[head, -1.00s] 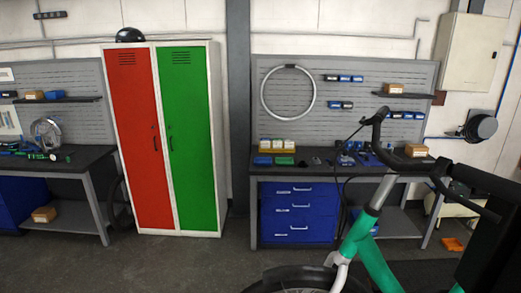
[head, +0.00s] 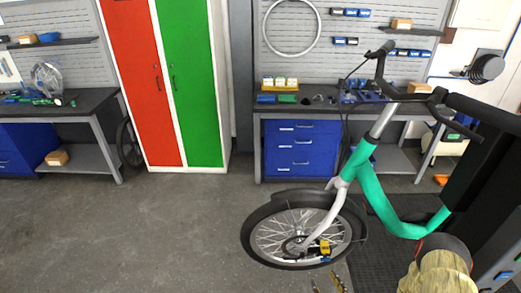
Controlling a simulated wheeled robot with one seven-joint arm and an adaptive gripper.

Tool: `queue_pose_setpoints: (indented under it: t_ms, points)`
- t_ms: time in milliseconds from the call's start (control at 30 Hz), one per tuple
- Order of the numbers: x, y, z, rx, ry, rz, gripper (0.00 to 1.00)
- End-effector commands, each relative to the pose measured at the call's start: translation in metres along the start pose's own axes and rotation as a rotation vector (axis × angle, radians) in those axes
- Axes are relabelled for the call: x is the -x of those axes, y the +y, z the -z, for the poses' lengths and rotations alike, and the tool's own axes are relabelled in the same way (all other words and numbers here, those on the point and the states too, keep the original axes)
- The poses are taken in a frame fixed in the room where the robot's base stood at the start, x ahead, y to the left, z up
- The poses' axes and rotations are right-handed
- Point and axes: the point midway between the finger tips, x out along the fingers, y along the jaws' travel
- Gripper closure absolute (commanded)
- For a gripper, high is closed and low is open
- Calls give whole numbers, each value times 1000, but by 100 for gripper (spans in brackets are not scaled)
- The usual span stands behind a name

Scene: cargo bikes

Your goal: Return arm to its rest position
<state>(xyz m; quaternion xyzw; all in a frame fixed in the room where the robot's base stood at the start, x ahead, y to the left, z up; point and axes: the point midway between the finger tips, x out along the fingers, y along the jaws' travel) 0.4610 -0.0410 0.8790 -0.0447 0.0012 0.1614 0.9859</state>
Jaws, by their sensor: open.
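The bike (head: 370,195) has a green frame, black handlebars and a front wheel (head: 270,235) low in the middle of the picture. A small yellow and black object (head: 322,248) shows in front of the wheel's lower right part; I cannot tell what it is.
A workbench (head: 395,157) with blue drawers (head: 300,150) stands behind the bike. A red and green locker (head: 188,100) stands left of it. A tan rounded object (head: 440,278) is at the bottom right. The grey floor (head: 130,235) is clear on the left.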

Motion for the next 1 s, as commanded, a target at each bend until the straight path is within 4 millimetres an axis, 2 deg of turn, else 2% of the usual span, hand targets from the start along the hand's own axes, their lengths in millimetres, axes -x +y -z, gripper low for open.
queue_pose_setpoints:
  t_ms: [167, 367, 467, 567, 700, 800, 867, 1000]
  points:
    - [1, 8, 19, 129, 67, -33, 52]
    - [10, 21, 61, 348, 220, -111, 52]
    - [23, 31, 92, 488, 335, -187, 52]
    - [44, 37, 129, 666, 477, -312, 52]
    - [79, 23, 165, 954, 665, -555, 52]
    - [102, 4, 173, 1139, 762, -753, 52]
    - [114, -10, 171, 1239, 805, -880, 52]
    - [138, -42, 145, 1425, 866, -1179, 52]
